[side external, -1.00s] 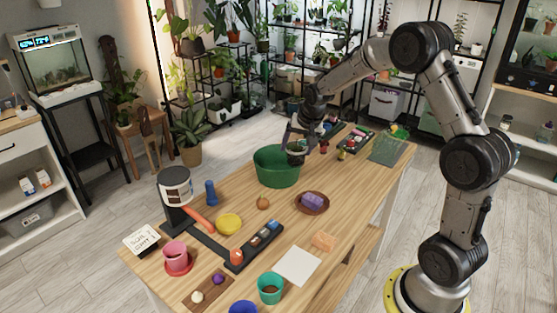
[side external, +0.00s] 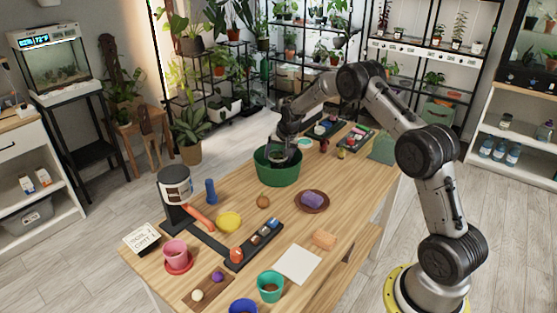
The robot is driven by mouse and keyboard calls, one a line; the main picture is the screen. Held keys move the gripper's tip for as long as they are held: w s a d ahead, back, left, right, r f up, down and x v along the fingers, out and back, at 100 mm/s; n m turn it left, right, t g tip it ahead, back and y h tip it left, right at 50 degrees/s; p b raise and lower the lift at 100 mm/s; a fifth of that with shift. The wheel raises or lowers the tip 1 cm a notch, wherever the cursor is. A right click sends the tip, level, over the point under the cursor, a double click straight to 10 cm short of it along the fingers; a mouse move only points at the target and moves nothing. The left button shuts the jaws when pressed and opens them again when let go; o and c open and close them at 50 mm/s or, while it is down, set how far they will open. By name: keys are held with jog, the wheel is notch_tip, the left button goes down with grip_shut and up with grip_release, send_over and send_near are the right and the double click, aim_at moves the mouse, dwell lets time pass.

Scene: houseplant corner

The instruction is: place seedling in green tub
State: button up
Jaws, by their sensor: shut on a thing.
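The green tub (side external: 278,178) stands upright on the wooden table, toward its far left edge. My gripper (side external: 280,156) points down into the tub's mouth, with its fingers around the level of the rim. It is shut on a small dark pot-like thing, which I take to be the seedling; it is mostly hidden by the fingers and the tub's near wall. I cannot tell whether it touches the tub's floor.
A yellow dish (side external: 229,222), blue bottle (side external: 211,192) and black tray (side external: 252,248) are nearer. Trays with small items (side external: 355,139) stand behind. Bare wood surrounds the tub's near side.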

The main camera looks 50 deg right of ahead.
jog(key=shift+f, duration=0.85)
jog(key=o, duration=1.5)
jog(key=shift+f, duration=0.15)
